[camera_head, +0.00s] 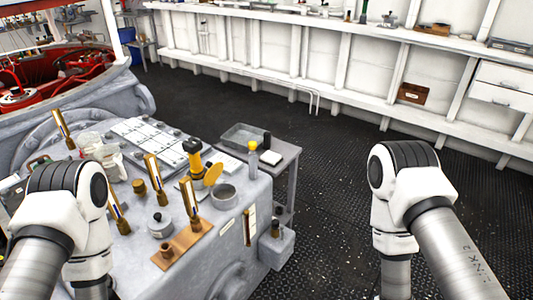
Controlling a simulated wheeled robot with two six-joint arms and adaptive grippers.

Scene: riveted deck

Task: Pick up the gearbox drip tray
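A grey, shallow rectangular tray (232,142), which looks like the drip tray, lies on a small grey side table (287,158) beyond the machine housing. A dark cylindrical item (267,141) stands beside its right end. The tray's near side is partly hidden by items on the housing. My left arm shows at the lower left and my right arm at the lower right, both apart from the tray. Both arms bend down out of the picture, so neither gripper shows.
The grey machine housing (222,247) fills the lower left. Brass levers (190,202), a yellow-and-black tool (193,158), a grey cup (223,195) and a yellow-capped bottle (252,160) stand on it. Dark floor (345,185) is clear right of the table. White shelving (340,62) lines the back.

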